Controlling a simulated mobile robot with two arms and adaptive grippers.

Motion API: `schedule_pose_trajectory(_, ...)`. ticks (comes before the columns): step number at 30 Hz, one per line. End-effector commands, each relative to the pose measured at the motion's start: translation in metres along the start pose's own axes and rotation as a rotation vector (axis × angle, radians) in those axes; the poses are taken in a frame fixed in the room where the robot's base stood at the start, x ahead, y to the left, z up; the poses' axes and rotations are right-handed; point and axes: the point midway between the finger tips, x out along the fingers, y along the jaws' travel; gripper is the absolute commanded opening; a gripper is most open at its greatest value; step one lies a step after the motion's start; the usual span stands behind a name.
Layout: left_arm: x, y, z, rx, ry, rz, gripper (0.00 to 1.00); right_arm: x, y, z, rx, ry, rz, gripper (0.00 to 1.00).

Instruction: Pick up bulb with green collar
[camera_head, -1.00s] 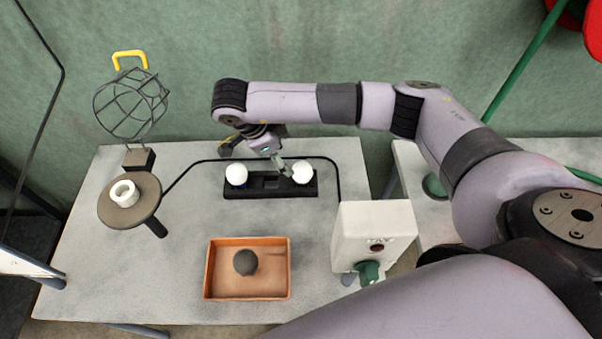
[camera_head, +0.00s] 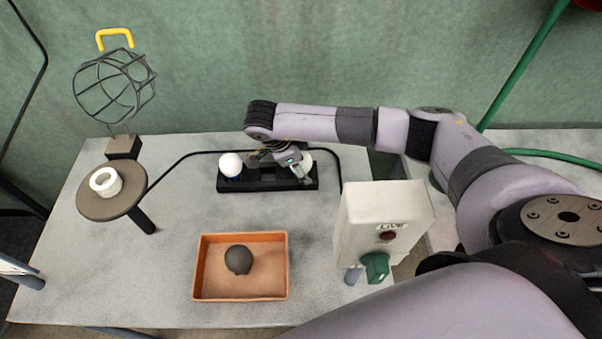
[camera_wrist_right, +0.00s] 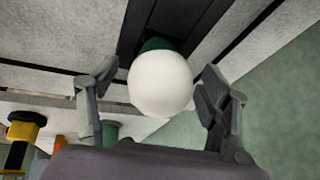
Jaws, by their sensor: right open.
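The bulb with the green collar (camera_wrist_right: 160,85) is a white globe in the right wrist view, with its green collar showing behind it in the black holder. In the head view this bulb (camera_head: 307,157) is at the right end of the black holder (camera_head: 267,184), partly hidden by my gripper. My right gripper (camera_head: 302,174) is open at this bulb. In the wrist view its fingers stand on both sides of the globe, with gaps showing. A second white bulb (camera_head: 230,163), with a bluish collar, stands at the holder's left end. My left gripper is not in view.
An orange tray (camera_head: 241,296) with a dark ball (camera_head: 239,260) lies in front of the holder. A white box marked LIVE (camera_head: 380,215) stands to the right. A wire cage lamp (camera_head: 115,88) and a round stand with a white ring (camera_head: 106,182) are at left.

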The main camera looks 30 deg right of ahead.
Motion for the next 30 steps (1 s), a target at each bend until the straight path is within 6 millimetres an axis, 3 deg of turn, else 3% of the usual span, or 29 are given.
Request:
schedule_pose_trajectory(8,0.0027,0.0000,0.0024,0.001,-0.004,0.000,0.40,0.0049,-0.0006,-0.0002,0.000,-0.001,-0.001,0.70)
schedule_pose_trajectory(30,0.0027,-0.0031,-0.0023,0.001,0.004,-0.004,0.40,0.0047,-0.0004,0.0001,0.000,-0.001,-0.001,0.21)
